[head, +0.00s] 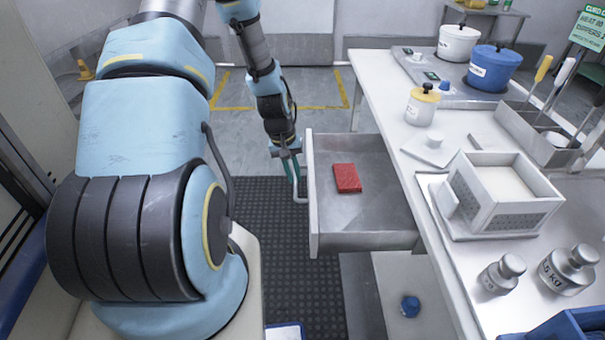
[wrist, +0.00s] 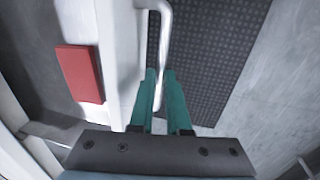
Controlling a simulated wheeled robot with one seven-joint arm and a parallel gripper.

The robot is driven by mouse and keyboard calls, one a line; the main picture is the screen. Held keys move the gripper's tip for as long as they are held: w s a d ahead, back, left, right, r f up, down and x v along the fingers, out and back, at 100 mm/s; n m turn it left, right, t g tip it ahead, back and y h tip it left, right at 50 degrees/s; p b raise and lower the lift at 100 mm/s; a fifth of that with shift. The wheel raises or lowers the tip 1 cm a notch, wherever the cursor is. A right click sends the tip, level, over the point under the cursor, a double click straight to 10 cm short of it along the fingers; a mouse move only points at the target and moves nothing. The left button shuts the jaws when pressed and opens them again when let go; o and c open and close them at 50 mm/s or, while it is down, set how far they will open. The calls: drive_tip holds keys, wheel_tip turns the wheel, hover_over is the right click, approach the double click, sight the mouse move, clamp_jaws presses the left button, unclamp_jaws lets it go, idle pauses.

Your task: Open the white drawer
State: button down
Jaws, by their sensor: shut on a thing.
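The pale grey-white drawer (head: 375,212) is pulled well out from the left side of the table, and its inside shows. A flat red box (head: 346,178) lies on its floor. In the wrist view the drawer front (wrist: 115,55) looks white, with the red box (wrist: 80,73) behind it. A bent bar handle (head: 300,199) is on the drawer's outer face. My gripper (head: 292,172) is at this handle, outside the drawer front. In the wrist view its teal fingers (wrist: 160,76) are shut on the handle bar (wrist: 166,28), one on each side.
The white table (head: 395,98) holds a white box (head: 505,195), steel weights (head: 502,274), a yellow-lidded jar (head: 422,104) and pots. A blue object (head: 410,306) lies below the drawer.

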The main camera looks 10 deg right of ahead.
idle(0.3)
drive_tip(key=c, duration=0.9)
unclamp_jaws()
drive_tip(key=r, duration=0.3)
drive_tip(key=a+r+b, duration=0.1)
drive_tip(key=r, duration=0.3)
drive_tip(key=a+r, duration=0.1)
drive_tip(key=r, duration=0.2)
drive_tip(key=shift+w+r+b, duration=0.1)
drive_tip(key=shift+r+b, duration=0.2)
drive_tip(key=shift+a, duration=0.1)
drive_tip(key=s+a+r, duration=0.3)
drive_tip(key=s, duration=0.1)
drive_tip(key=s+a+r+t+y, duration=0.1)
drive_tip(key=s+a+r, duration=0.3)
drive_tip(key=s+a+r+y, duration=0.1)
drive_tip(key=s+a+r, duration=0.3)
drive_tip(key=shift+s+t, duration=0.1)
drive_tip(key=shift+t, duration=0.3)
